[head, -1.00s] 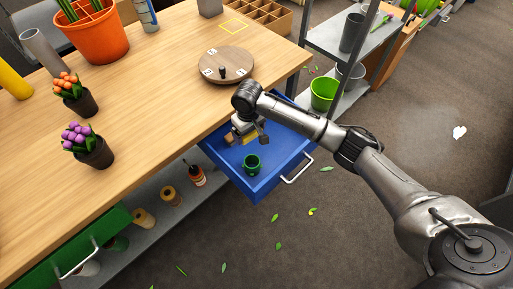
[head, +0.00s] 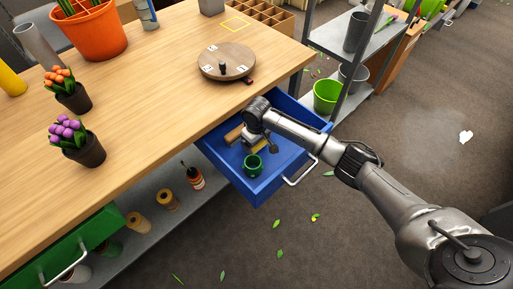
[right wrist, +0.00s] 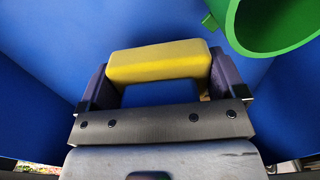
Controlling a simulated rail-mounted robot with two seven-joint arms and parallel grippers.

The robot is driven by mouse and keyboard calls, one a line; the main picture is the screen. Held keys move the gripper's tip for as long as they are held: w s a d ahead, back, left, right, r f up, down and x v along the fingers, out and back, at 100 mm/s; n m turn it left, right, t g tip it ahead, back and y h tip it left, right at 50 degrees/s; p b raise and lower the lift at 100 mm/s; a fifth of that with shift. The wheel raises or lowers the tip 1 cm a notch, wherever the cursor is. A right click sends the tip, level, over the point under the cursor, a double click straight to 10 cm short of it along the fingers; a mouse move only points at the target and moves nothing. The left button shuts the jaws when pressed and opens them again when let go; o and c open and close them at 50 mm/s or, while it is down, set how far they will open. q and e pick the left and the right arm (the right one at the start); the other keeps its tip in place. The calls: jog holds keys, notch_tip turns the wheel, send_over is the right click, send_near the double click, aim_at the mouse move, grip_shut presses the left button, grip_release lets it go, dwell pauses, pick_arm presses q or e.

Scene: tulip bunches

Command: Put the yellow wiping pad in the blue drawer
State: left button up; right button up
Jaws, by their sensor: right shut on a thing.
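The blue drawer (head: 268,190) stands pulled out under the table's near right side. My right gripper (head: 256,145) is down inside the drawer's outline, behind the green cup. It is shut on the yellow wiping pad (right wrist: 158,62), which spans between the two fingers in the right wrist view, with blue drawer surface around it. In the head view the pad (head: 259,147) is a small yellow patch partly hidden by my gripper. I cannot tell if the pad touches the drawer floor. My left gripper is not in view.
A green cup (head: 253,166) stands in the drawer close to the gripper; it also shows in the wrist view (right wrist: 262,25). A brown block (head: 234,134) lies at the drawer's left. A round wooden turntable (head: 226,65) sits on the table above. The drawer's right side looks clear.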

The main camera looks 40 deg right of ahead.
aim_at(257, 146)
notch_tip(257, 146, down, 3)
jog(key=shift+r+b, duration=0.1)
jog(key=shift+b, duration=0.4)
jog(key=shift+s, duration=0.1)
jog(key=o, duration=0.6)
jog(key=shift+r, duration=0.15)
notch_tip(257, 146, up, 11)
jog(key=p, duration=0.5)
jog(key=shift+r+p, duration=0.35)
jog(key=shift+r, duration=0.1)
